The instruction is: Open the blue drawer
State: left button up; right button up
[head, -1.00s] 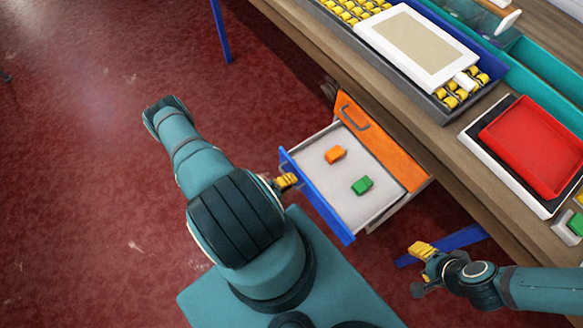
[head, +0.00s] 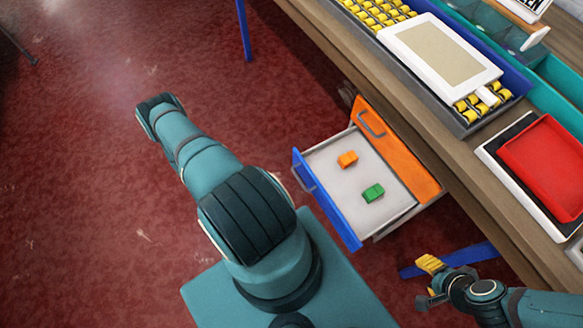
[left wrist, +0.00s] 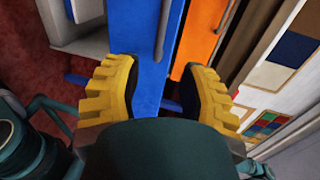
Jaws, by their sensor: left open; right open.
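The blue drawer (head: 331,206) is pulled out from under the table, its grey inside showing. An orange block (head: 347,159) and a green block (head: 373,193) lie in it. In the left wrist view the blue front (left wrist: 150,85) with its grey handle (left wrist: 163,28) is ahead of my left gripper (left wrist: 157,82). Its yellow fingers are open and apart, with nothing between them and the handle beyond the tips. In the head view my left gripper is hidden behind my arm. My right gripper (head: 430,265) is open and empty, right of the drawer and below the table edge.
The wooden table (head: 440,145) above holds a tray of yellow pieces (head: 465,108), a white tablet (head: 440,55) and a red tray (head: 548,165).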

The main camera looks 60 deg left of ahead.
pick_arm(q)
jog(key=shift+v, duration=1.4)
